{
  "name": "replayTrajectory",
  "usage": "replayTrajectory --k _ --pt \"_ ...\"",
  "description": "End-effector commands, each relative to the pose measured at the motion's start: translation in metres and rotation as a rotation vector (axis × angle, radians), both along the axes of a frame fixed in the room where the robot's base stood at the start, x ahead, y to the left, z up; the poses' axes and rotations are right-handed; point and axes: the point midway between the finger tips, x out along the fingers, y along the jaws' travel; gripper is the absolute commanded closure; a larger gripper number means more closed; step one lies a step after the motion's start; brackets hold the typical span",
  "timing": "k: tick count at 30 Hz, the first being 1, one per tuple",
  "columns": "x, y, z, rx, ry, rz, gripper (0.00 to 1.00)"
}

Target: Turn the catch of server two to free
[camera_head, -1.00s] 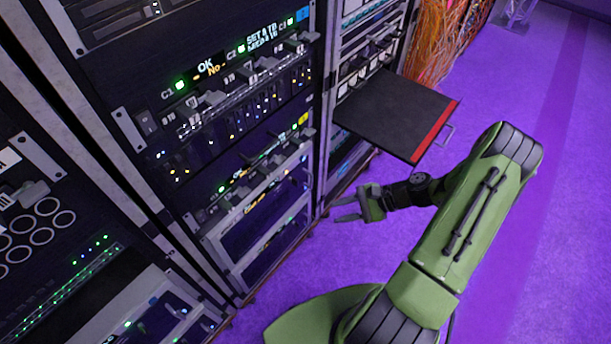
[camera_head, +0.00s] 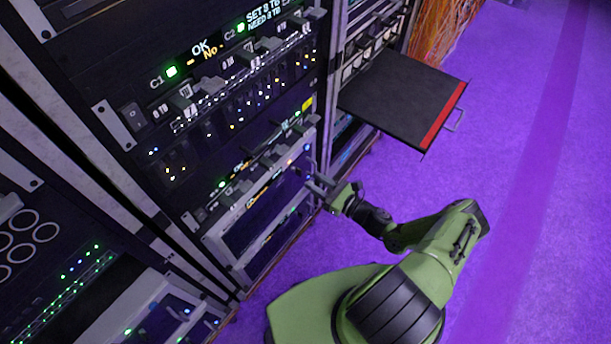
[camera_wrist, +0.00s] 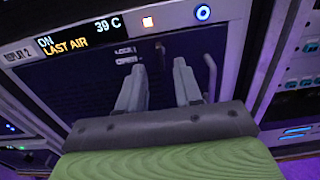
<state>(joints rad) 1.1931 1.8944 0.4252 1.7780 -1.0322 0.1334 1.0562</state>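My gripper (camera_head: 316,184) is open in front of the lower right of the middle rack. In the wrist view its two fingers (camera_wrist: 158,82) point at a dark server front (camera_wrist: 90,85) and stand apart. The display strip above reads "ON", "LAST AIR" and "39 C", and the label at its left ends in 2. Small labels, seemingly LOCK and OPEN, sit left of the fingers. A small dark upright part (camera_wrist: 161,50), possibly the catch, shows between and beyond the fingertips. I cannot tell its exact angle. A grey bar handle (camera_wrist: 210,72) is just right of the right finger.
A black pull-out shelf (camera_head: 395,100) with a red front edge juts from the right rack, above and right of my gripper. Levers and cartridges (camera_head: 215,115) line the rack's upper unit. Purple floor (camera_head: 530,200) is clear on the right.

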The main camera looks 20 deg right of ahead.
Motion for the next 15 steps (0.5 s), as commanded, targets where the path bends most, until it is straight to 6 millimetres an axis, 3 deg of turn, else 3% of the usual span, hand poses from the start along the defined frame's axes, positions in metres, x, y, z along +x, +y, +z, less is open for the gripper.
replayTrajectory --k 6,15 --pt "0.031 0.023 -0.001 -0.002 0.000 0.001 0.66" --pt "0.037 0.027 -0.001 -0.001 0.002 0.000 0.66"
